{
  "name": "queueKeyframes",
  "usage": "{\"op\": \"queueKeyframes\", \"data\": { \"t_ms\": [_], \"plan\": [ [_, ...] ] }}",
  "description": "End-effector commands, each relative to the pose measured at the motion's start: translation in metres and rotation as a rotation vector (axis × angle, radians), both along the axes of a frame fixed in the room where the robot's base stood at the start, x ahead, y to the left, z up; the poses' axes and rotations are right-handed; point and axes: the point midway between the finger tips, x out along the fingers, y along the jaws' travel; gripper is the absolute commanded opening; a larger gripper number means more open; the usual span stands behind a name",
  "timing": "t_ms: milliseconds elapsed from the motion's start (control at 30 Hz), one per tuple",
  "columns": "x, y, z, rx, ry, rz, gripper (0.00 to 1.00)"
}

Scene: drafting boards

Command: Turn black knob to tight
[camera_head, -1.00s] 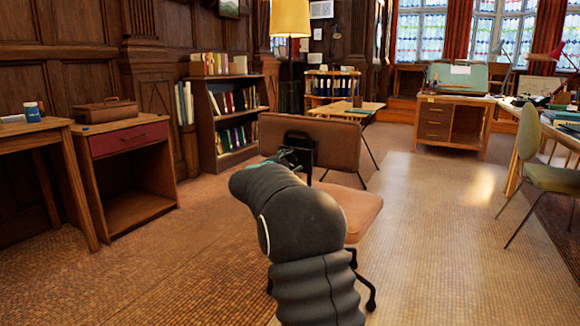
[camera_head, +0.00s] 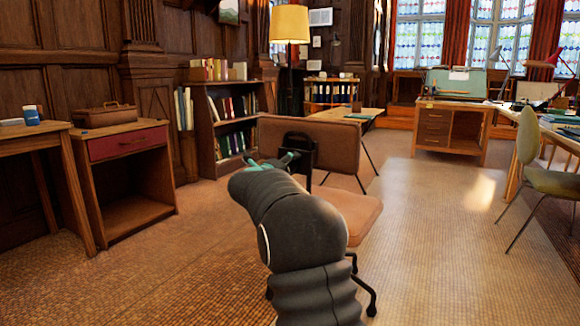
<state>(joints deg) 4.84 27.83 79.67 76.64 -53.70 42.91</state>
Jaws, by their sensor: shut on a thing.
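A wooden side table with a red drawer (camera_head: 128,143) stands at the left, carrying a brown case (camera_head: 106,115). A bookshelf (camera_head: 228,125) is behind the chair's left. A wooden desk (camera_head: 450,130) and a green chair (camera_head: 545,165) are at the right. The floor between is clear.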

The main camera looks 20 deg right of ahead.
Motion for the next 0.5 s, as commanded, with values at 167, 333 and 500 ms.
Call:
{"op": "queueKeyframes", "data": {
  "t_ms": [167, 333, 500],
  "plan": [
    [-0.0007, -0.0021, 0.0012, 0.082, -0.130, -0.005, 0.17],
    [-0.0004, -0.0018, 0.0007, 0.148, -0.231, -0.004, 0.17],
    [0.0000, -0.0016, 0.0004, 0.195, -0.302, -0.004, 0.17]
  ]
}}
